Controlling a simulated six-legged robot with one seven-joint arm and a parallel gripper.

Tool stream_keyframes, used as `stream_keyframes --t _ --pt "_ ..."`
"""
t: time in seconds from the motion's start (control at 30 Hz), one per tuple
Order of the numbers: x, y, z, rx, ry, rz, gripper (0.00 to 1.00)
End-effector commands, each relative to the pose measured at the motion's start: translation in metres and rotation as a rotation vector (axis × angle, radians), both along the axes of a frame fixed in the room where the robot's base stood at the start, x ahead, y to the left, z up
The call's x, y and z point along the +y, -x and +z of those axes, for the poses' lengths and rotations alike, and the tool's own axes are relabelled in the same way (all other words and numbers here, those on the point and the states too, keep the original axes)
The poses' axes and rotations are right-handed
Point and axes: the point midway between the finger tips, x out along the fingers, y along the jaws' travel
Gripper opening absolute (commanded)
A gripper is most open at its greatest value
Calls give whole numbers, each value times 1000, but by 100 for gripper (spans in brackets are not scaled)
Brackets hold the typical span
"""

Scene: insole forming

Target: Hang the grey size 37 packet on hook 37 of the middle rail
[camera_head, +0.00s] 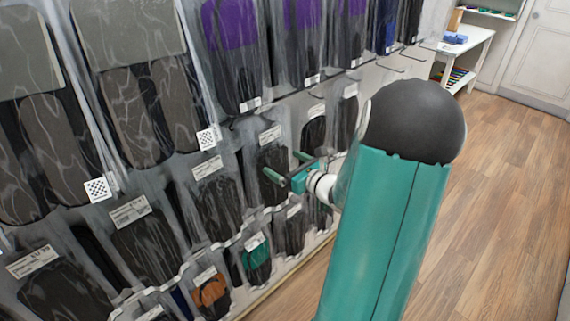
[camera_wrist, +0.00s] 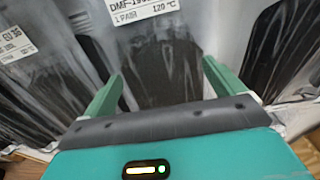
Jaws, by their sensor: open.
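My gripper (camera_head: 287,167) is open in front of the middle row of hanging packets. In the wrist view its two green fingers (camera_wrist: 163,76) point at a clear packet with a dark grey insole (camera_wrist: 165,75), with nothing seen gripped. That packet's label reads "1 PAIR" and "120 °C"; its size is out of frame. In the head view a dark packet (camera_head: 274,170) hangs just behind the fingers. The packet to the left in the wrist view has a label with "EU 36" (camera_wrist: 15,42). I cannot tell which packet is size 37, and hook 37 cannot be made out.
Large grey packets (camera_head: 150,105) and purple-topped packets (camera_head: 232,55) hang above. Smaller packets, one orange (camera_head: 211,290) and one green (camera_head: 257,262), hang below. Bare hooks (camera_head: 405,68) stick out at the right. A white table (camera_head: 465,45) stands far back; the wood floor (camera_head: 500,190) is clear.

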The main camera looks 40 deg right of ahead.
Motion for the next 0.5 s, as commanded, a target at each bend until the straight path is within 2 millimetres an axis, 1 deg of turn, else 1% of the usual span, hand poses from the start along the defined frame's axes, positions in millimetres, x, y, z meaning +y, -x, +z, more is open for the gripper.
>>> stream_keyframes --t 0.17,0.5 --pt "-2 28 3 0 0 -4 94" --pt "-4 102 12 0 1 -4 94"
